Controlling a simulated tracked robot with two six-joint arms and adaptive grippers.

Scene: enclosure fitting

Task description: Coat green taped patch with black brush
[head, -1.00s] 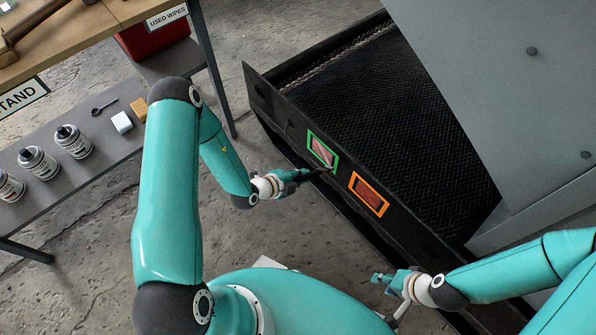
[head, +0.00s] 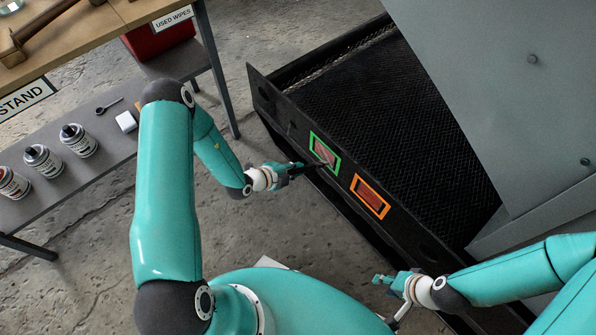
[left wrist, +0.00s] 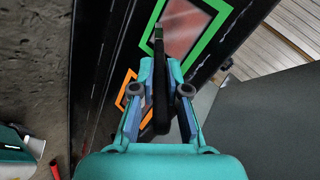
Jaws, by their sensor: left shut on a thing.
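The green taped patch (head: 325,152) is a reddish-grey rectangle framed in green tape on the black enclosure's front rail (head: 285,112). It also shows at the top of the left wrist view (left wrist: 184,28). My left gripper (head: 290,171) is shut on the black brush (left wrist: 159,85), whose tip lies over the patch's lower edge; I cannot tell whether it touches. An orange taped patch (head: 370,196) sits to the right on the same rail. My right gripper (head: 386,280) is below the orange patch, away from the rail; its fingers are too small to judge.
A red bin (head: 160,42) labelled for used wipes stands behind. A large grey panel (head: 500,90) rises at right. Concrete floor is open between shelf and rail.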

